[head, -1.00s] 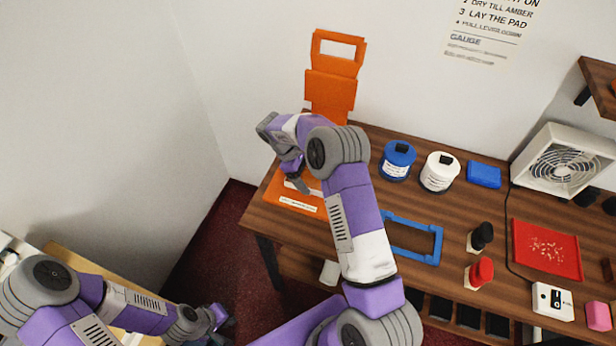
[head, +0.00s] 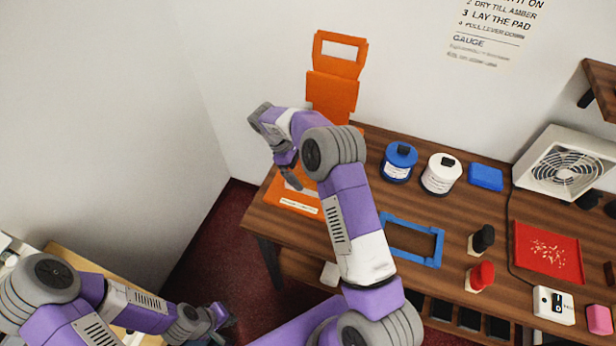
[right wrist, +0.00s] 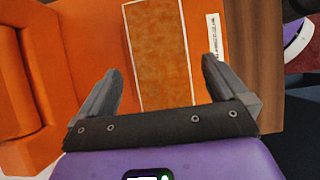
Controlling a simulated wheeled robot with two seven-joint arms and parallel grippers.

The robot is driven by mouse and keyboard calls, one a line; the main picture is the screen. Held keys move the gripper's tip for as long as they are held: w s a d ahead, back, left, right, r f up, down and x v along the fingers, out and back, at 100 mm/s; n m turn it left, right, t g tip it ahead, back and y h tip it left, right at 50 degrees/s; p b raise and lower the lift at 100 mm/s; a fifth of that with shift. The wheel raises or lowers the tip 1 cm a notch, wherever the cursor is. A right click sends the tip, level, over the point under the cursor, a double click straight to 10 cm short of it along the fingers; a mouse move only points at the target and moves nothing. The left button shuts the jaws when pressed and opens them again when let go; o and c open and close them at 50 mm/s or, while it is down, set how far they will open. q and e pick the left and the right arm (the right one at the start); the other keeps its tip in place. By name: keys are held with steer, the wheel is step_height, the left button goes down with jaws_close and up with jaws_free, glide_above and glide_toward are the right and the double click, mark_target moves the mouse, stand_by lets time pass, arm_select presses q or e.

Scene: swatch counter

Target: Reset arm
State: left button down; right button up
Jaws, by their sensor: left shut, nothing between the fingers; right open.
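My right arm reaches over the left end of the wooden counter, and its gripper (head: 290,178) hangs above the base of an orange stand. In the right wrist view the right gripper (right wrist: 160,80) is open, with nothing between its fingers. Below it lies an amber-brown pad (right wrist: 158,50) with a pale edge, on the orange stand (right wrist: 205,30). The stand's upright orange part (head: 331,95) rises behind my arm. My left gripper (head: 222,320) is low at the bottom left, away from the counter; it is shut and empty.
On the counter (head: 375,270) are a blue jar (head: 398,165), a white jar (head: 440,176), a blue block (head: 486,177), a blue frame (head: 438,248), black and red stampers (head: 480,277), a red tray (head: 548,250) and a white fan (head: 565,168). A wall shelf (head: 602,90) juts out at right.

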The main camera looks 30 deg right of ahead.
steer(key=shift+s+v, duration=0.2)
steer(key=shift+v, duration=1.65)
steer(key=shift+a+r, duration=0.1)
steer(key=shift+r, duration=0.1)
